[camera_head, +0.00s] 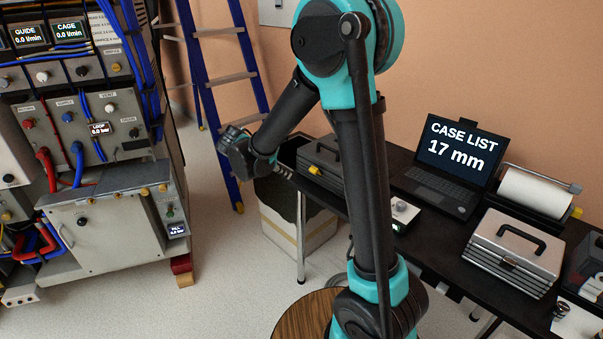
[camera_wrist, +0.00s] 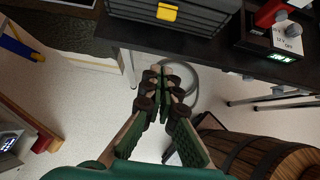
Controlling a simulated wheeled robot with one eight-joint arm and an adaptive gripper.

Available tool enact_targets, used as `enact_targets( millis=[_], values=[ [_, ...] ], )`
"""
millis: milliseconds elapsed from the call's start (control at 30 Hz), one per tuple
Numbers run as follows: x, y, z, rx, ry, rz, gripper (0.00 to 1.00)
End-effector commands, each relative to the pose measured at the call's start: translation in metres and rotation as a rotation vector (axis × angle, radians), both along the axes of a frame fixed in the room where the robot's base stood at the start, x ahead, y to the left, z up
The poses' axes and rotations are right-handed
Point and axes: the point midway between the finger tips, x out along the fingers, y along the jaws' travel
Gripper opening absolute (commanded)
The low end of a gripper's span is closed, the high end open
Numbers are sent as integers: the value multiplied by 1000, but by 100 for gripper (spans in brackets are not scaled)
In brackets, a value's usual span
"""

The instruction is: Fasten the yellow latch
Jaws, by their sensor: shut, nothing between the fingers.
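A yellow latch (camera_head: 314,170) sits on the front of a dark grey ribbed case on the black table. In the wrist view the latch (camera_wrist: 167,11) shows at the top edge, near the case's lower front edge. Whether it is fastened, I cannot tell. My gripper (camera_wrist: 163,73) is shut and empty, its fingertips together over the floor in front of the table edge, below and apart from the latch. In the head view my arm reaches to the left of the case, and the fingers are too small to make out.
The black table (camera_head: 437,231) also carries a laptop (camera_head: 450,160), a paper roll and a silver case (camera_head: 515,250). A wooden barrel (camera_wrist: 245,154) stands below. A blue ladder (camera_head: 202,80) and panel cabinet are left.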

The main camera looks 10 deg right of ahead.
Motion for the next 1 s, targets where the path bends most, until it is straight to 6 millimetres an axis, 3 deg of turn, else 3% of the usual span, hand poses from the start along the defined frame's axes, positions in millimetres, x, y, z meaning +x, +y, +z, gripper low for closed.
enact_targets(
  millis=[167,600,1000],
  values=[
    [7,-10,-13,-2,4,1,0],
    [42,-58,-73,-2,1,-1,0],
    [60,-83,-51,-2,2,1,0]
  ],
)
